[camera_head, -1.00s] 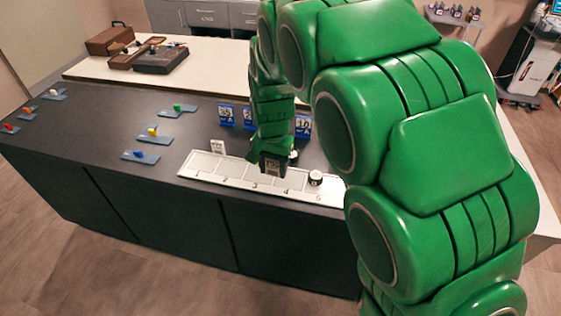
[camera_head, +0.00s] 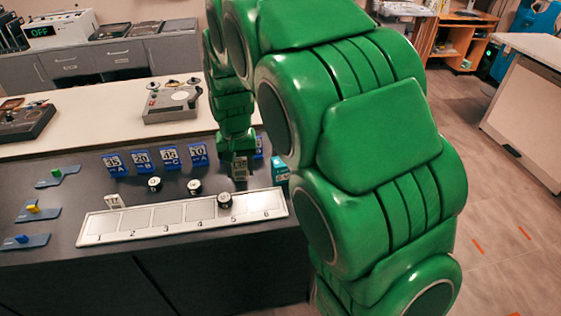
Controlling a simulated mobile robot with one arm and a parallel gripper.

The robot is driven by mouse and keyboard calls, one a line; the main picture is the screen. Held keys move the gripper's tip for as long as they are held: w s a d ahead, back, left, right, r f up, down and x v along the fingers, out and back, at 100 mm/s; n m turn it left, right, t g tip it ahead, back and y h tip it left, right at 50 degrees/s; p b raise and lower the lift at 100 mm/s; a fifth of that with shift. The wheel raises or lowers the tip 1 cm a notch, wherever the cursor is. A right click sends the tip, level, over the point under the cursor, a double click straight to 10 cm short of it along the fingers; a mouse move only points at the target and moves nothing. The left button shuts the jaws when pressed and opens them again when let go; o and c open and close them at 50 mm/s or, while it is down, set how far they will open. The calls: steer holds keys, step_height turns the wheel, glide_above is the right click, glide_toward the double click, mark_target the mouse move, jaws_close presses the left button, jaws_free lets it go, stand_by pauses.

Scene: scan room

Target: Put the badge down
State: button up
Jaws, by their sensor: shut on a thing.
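My gripper (camera_head: 237,150) points down behind the right part of the numbered tray and is shut on a small dark badge with a pale printed face (camera_head: 239,170). The badge hangs upright below the jaws, at or just above the dark counter; I cannot tell whether it touches. The white tray (camera_head: 134,235) has a row of numbered slots. A small white tag (camera_head: 114,201) stands at slot 1, and a round black-and-white piece (camera_head: 224,202) sits near slot 5. My forearm hides part of the counter.
Two similar round pieces (camera_head: 154,185) (camera_head: 194,187) stand behind the tray. Several blue numbered cards (camera_head: 142,160) stand in a row further back. A teal box (camera_head: 280,168) is close right of the badge. Blue holders with coloured pieces (camera_head: 36,212) lie at left.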

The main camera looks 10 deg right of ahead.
steer(key=d+r, duration=0.4)
steer(key=d, duration=1)
glide_above(281, 161)
steer(key=f, duration=0.9)
steer(key=shift+s, duration=0.4)
steer(key=shift+w+f, duration=0.25)
steer(key=shift+f, duration=0.25)
steer(key=shift+w+f, duration=0.25)
steer(key=shift+f, duration=1.45)
steer(key=shift+f, duration=0.15)
steer(key=o, duration=1)
steer(key=shift+o, duration=0.2)
